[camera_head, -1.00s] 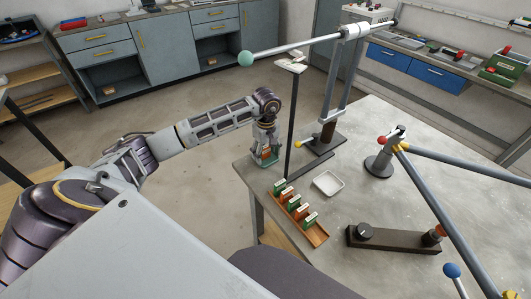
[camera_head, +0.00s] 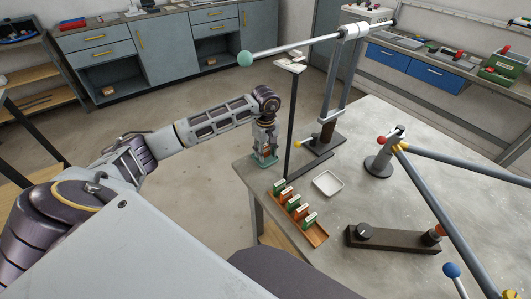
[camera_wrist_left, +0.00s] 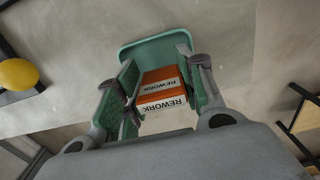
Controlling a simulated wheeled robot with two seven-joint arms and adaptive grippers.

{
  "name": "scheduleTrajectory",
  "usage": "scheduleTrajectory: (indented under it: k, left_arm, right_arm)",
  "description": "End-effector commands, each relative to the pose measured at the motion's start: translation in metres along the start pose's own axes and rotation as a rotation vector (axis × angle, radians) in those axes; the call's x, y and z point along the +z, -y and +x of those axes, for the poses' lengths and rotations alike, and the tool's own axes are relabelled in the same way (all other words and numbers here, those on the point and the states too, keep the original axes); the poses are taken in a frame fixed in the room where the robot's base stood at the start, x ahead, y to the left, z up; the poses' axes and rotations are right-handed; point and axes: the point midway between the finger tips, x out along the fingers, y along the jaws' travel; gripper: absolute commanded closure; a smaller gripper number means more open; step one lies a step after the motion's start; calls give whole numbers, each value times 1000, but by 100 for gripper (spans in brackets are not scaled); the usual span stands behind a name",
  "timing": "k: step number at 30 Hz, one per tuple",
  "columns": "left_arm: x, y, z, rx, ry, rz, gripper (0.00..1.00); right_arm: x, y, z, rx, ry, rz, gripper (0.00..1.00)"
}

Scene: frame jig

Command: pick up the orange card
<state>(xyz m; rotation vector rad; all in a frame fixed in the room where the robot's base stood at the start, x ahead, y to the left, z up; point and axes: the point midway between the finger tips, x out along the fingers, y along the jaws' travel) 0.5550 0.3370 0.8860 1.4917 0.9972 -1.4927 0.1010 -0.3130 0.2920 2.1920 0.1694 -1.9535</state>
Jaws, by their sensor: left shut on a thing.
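The orange card (camera_wrist_left: 163,85), with white strips printed "REWORK", sits between the fingers of my left gripper (camera_wrist_left: 163,92) in the left wrist view. The gripper is shut on it. A shallow green tray (camera_wrist_left: 150,48) shows just behind and below the card. In the head view my left gripper (camera_head: 265,150) is low over the green tray (camera_head: 265,162) at the table's near left corner. The fingers mostly hide the card there, and I cannot tell whether it still touches the tray. My right gripper is not in view.
A wooden rack (camera_head: 314,236) with several green and orange cards stands nearby. A dark upright post (camera_head: 292,120) rises close beside the gripper. A white dish (camera_head: 328,183) lies right of it. A yellow knob (camera_wrist_left: 18,74) shows in the wrist view.

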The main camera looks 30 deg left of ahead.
Motion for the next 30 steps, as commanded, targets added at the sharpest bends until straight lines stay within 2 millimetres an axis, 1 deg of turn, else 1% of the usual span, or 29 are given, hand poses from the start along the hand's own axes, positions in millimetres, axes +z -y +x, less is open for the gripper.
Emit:
scheduleTrajectory:
  k: [5,18,24,30]
  left_arm:
    - [-1,0,-17,3,-3,-1,80]
    - [-1,-1,-75,3,-2,-1,80]
    - [0,0,-90,1,-1,0,80]
    - [0,0,-94,0,0,0,80]
  right_arm:
    - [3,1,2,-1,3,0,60]
    - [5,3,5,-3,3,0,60]
    - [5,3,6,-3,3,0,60]
    - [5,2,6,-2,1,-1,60]
